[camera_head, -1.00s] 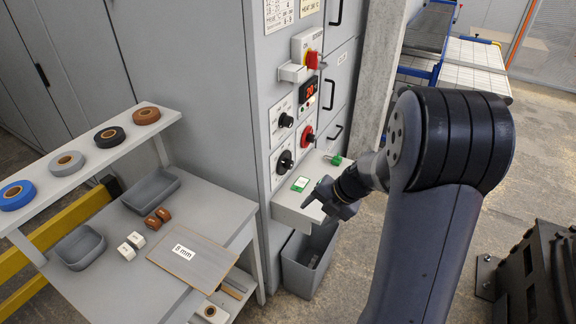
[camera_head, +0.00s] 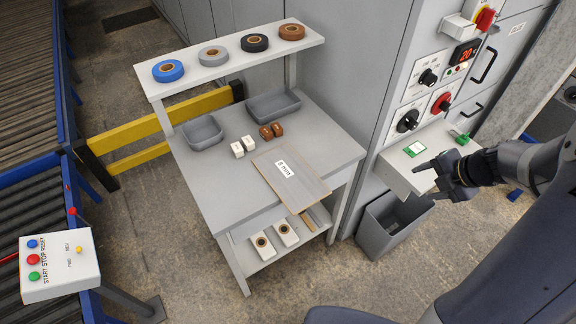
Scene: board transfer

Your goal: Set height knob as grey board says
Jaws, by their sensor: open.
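The grey board (camera_head: 297,188) lies flat on the grey bench, with a white label in its middle. The label's "mm" shows, but its digit is hard to read. The grey cabinet at the right carries an upper black knob (camera_head: 428,77), a red knob (camera_head: 441,103) and a lower black knob (camera_head: 407,121). I cannot read their scales or tell which is the height knob. A red display (camera_head: 466,54) above them reads about 20. My gripper (camera_head: 424,181) is open and empty, below the knobs and beside the small shelf, touching none of the knobs.
The bench (camera_head: 215,192) holds grey bins (camera_head: 203,132), white blocks (camera_head: 243,146) and brown blocks (camera_head: 271,131), with tape rolls above. The cabinet shelf (camera_head: 395,174) holds a green-white card. A grey waste bin (camera_head: 391,225) stands below. A button box (camera_head: 60,265) and conveyors are at left.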

